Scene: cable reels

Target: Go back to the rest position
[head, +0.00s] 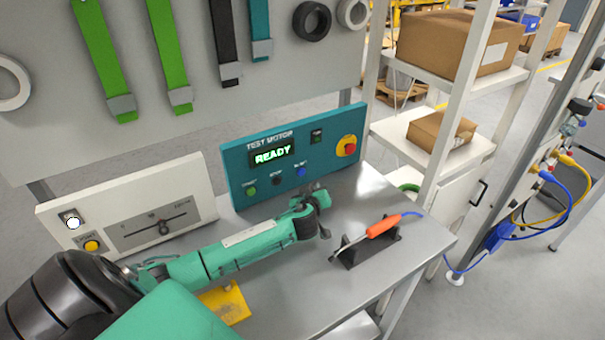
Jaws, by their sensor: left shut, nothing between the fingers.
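My left arm reaches in from the lower left, low over the grey workbench (412,237). Its left gripper (322,198) is at the front of the teal test panel (233,167), left of the orange-handled tool. It is shut, with nothing held that I can see. My right gripper is out of view. No mark of a rest position shows.
A white panel (140,203) with a slider stands behind my arm. A yellow piece (228,303) is partly hidden by my arm. Shelves with cardboard boxes (458,44) stand at the right.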

